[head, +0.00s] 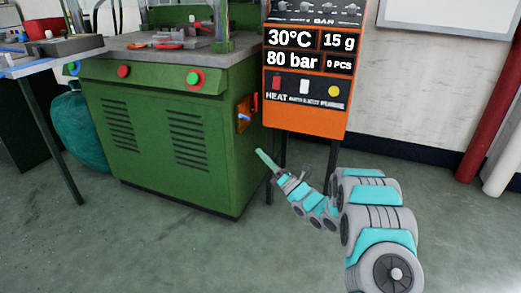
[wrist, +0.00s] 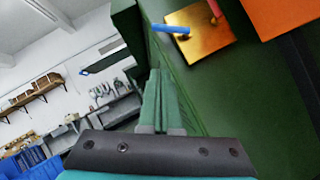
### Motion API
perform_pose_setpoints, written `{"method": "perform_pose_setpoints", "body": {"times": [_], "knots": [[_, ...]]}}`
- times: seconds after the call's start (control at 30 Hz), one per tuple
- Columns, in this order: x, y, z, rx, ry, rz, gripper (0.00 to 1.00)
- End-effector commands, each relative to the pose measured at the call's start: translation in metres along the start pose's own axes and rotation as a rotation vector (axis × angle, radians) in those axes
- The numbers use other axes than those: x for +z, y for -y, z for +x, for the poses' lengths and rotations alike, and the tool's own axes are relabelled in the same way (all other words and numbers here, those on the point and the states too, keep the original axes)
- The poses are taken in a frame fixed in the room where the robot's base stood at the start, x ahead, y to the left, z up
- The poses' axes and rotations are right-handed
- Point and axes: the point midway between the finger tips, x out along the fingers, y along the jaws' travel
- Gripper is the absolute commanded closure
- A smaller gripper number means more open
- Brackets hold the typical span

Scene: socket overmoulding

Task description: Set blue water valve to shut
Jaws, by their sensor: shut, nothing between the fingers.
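The blue water valve (head: 243,117) is a small blue lever on an orange-brass plate (head: 239,126) on the right side of the green machine. In the wrist view the blue lever (wrist: 170,28) sticks out to the left from the plate (wrist: 200,42), lying nearly level in that picture. A red lever (head: 254,103) sits beside it on the same plate; it also shows in the wrist view (wrist: 215,8). My gripper (head: 262,155) is below and slightly right of the valve, apart from it. Its slim green fingers (wrist: 154,75) are shut and empty.
The green machine (head: 150,135) stands left of my arm. An orange control panel (head: 303,115) on dark legs stands close to the right of the valve. Open floor (head: 180,250) lies in front. Red and white pipes (head: 490,110) are at the far right.

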Motion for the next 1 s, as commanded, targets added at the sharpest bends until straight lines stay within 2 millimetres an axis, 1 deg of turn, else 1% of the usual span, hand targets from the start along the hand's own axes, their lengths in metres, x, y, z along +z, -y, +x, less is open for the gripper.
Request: {"method": "perform_pose_setpoints", "body": {"times": [0.1, 0.43, 0.5, 0.6, 0.7, 1.0], "knots": [[0.0, -0.002, 0.022, 0.005, 0.0, -0.002, 1.0], [0.0, -0.001, 0.084, 0.003, 0.001, -0.001, 1.0], [0.008, 0.0, 0.091, -0.001, 0.001, -0.001, 1.0], [0.019, -0.001, 0.1, 0.001, 0.003, -0.001, 1.0], [0.025, 0.0, 0.106, 0.001, 0.002, -0.002, 1.0], [0.029, 0.001, 0.11, -0.003, 0.0, 0.001, 1.0]]}}
